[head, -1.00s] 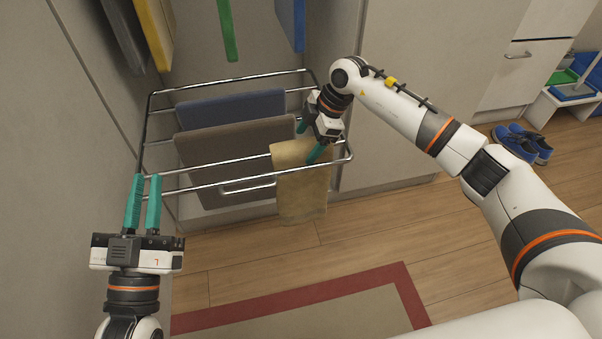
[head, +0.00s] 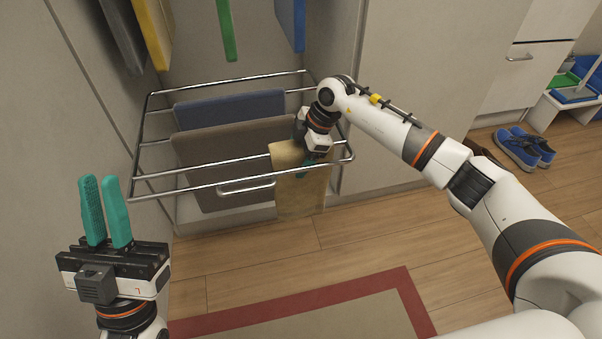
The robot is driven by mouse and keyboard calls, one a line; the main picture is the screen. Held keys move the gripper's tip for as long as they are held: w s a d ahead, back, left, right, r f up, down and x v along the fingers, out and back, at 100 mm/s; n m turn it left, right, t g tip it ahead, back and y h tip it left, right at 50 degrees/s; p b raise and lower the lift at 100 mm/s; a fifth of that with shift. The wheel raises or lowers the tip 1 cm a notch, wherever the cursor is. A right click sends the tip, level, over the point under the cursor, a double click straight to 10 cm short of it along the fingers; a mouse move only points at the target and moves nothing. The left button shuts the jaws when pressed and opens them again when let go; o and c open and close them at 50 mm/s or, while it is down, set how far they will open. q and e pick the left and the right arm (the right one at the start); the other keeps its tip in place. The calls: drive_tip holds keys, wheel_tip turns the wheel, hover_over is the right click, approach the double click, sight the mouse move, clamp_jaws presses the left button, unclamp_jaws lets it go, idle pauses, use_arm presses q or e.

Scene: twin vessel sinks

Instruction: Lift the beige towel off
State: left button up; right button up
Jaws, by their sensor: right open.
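The beige towel (head: 302,190) hangs over the front right part of the metal rack (head: 232,186). My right gripper (head: 304,158) is open at the towel's upper right part, by the rack's front bars. The teal fingertip in sight is low against the towel; the other finger is mostly hidden, so I cannot tell whether the towel is between them. My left gripper (head: 100,180) is raised at the left, clear of the rack and empty, its two teal fingers a narrow gap apart.
A grey-brown towel (head: 225,165) and a blue towel (head: 230,108) hang behind on the same rack. A cabinet wall (head: 60,120) is close on the left. Blue shoes (head: 522,148) stand on the right. A red-bordered rug (head: 300,298) lies on open wooden floor.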

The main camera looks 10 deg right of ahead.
drive_tip(key=shift+c, duration=0.9)
drive_tip(key=c, duration=1.3)
drive_tip(key=shift+c, duration=0.2)
